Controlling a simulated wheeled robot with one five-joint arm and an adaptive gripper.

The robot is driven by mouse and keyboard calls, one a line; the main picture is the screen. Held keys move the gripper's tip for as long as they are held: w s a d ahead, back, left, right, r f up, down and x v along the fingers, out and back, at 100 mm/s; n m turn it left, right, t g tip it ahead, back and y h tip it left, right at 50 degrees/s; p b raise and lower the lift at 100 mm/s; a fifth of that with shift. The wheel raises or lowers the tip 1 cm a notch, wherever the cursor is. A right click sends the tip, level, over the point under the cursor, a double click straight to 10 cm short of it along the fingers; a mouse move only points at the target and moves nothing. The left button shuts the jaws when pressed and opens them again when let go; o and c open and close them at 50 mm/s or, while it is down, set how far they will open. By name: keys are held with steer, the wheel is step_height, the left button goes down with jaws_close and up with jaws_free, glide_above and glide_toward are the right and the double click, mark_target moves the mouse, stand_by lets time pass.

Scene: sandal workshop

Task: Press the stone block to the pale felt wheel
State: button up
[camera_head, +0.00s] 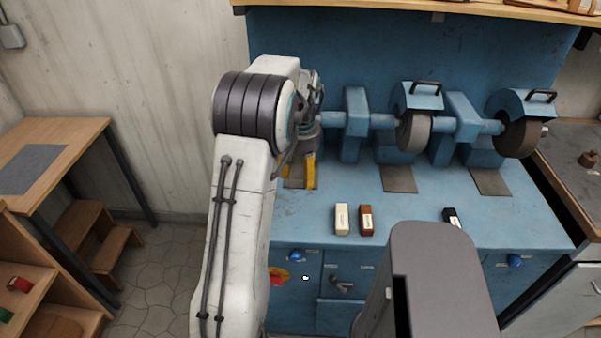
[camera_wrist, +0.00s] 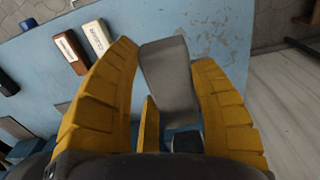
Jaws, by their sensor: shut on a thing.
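My gripper (camera_wrist: 168,75) has yellow fingers on both sides of a smooth grey block (camera_wrist: 168,75), which looks like the stone block, and is shut on it. In the head view my gripper (camera_head: 298,172) hangs over the left end of the blue bench, low behind my arm, and the block cannot be made out. No clearly pale felt wheel shows. The left end of the grinder shaft is hidden behind my wrist. A grey wheel (camera_head: 413,134) sits mid-shaft and a dark brown wheel (camera_head: 519,137) at the right, both apart from my gripper.
On the blue bench (camera_head: 315,222) stand a cream bar (camera_head: 342,219), a brown bar (camera_head: 366,220) and a black bar (camera_head: 452,217). Dark pads (camera_head: 398,178) lie below the wheels. Shaft supports (camera_head: 356,122) stand right of my gripper. A wooden table (camera_head: 75,135) stands at left.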

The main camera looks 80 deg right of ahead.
mark_target(302, 160)
steer(key=shift+w+d+r+p, duration=0.1)
steer(key=shift+d+r+p, duration=0.2)
steer(key=shift+d+p, duration=0.65)
steer(key=shift+w+d+r+p, duration=0.1)
steer(key=shift+d+r+p, duration=0.15)
steer(key=shift+d+p, duration=0.65)
steer(key=shift+d+r+p, duration=0.1)
steer(key=shift+d+p, duration=0.35)
steer(key=shift+d, duration=0.2)
